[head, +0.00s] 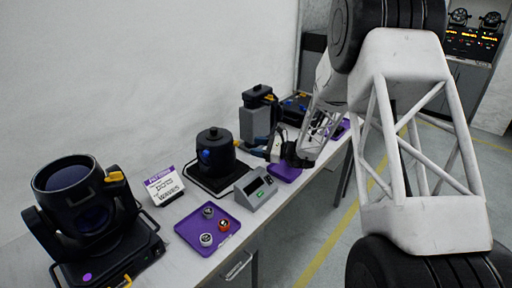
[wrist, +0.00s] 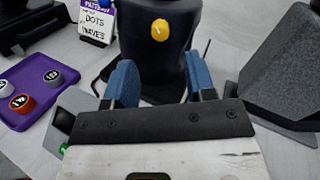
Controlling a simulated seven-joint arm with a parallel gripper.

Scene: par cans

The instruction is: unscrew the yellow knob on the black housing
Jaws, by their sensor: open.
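The yellow knob (wrist: 159,30) shows in the wrist view, round and facing me on the front of the black housing (wrist: 160,58). In the head view the black housing (head: 216,152) is a dark upright cylinder on a black base at mid-table; I cannot make out the yellow knob clearly there. My gripper (wrist: 161,78) is open, with its two blue fingers spread and nothing between them. The fingers point at the housing, below the knob in the wrist picture, and are apart from the knob. In the head view my gripper is on the right of the housing.
A purple tray (head: 185,233) with several small round caps lies at the front of the table. A grey sloped box (head: 255,188) stands beside the housing. A sign (head: 164,187) and a large black lamp (head: 88,205) are on the left. More equipment (head: 260,115) stands behind.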

